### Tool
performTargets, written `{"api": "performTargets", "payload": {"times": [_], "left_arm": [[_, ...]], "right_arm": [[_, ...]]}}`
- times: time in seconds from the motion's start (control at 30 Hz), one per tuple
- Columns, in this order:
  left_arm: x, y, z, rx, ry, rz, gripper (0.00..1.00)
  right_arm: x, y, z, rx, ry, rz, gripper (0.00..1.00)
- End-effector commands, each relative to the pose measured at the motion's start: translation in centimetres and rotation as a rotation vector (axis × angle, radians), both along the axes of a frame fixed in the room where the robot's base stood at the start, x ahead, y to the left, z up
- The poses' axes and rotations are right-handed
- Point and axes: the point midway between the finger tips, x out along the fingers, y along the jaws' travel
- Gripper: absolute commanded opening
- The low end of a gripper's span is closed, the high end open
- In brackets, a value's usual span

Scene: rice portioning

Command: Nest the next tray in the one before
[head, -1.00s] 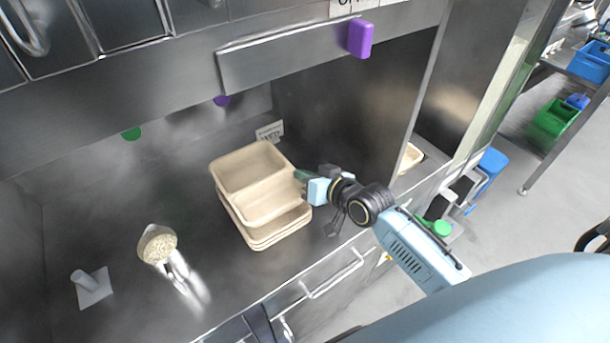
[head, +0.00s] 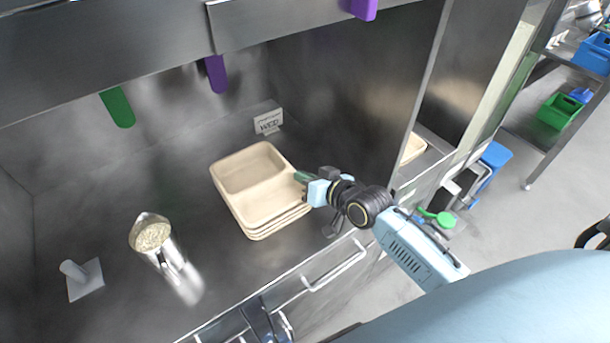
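A stack of beige trays (head: 243,213) stands on the steel counter, in the middle of the head view. The top tray (head: 265,206) sits down in the stack, its rim close above the rims of the trays below and nearly in line with them. It looks empty, with a divider across it. My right gripper (head: 303,178) is at the right rim of the top tray and appears closed on that rim; the fingertips are small and partly hidden.
A white holder (head: 84,279) stands farther left. A small sign (head: 268,122) stands behind the trays. A steel partition (head: 421,90) rises at right, with another beige tray (head: 413,149) beyond it.

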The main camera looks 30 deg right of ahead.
Motion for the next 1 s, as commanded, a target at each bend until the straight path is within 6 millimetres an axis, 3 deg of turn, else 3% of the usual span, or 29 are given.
{"api": "performTargets", "payload": {"times": [0.27,0.5,0.8,1.0], "left_arm": [[0.0,0.0,0.0,0.0,-0.001,0.0,0.28],[0.0,0.0,0.0,0.0,-0.001,0.0,0.28],[0.0,0.0,0.0,0.0,-0.001,0.0,0.28],[0.1,-0.1,0.1,-0.001,-0.002,0.0,0.28]], "right_arm": [[0.0,0.0,-0.1,0.0,0.0,0.0,0.0],[0.0,0.0,-0.1,0.0,0.0,0.0,0.28],[-0.2,-0.1,-0.1,0.0,0.0,0.0,0.28],[-2.3,-0.7,0.7,-0.002,0.002,0.0,0.28]]}}
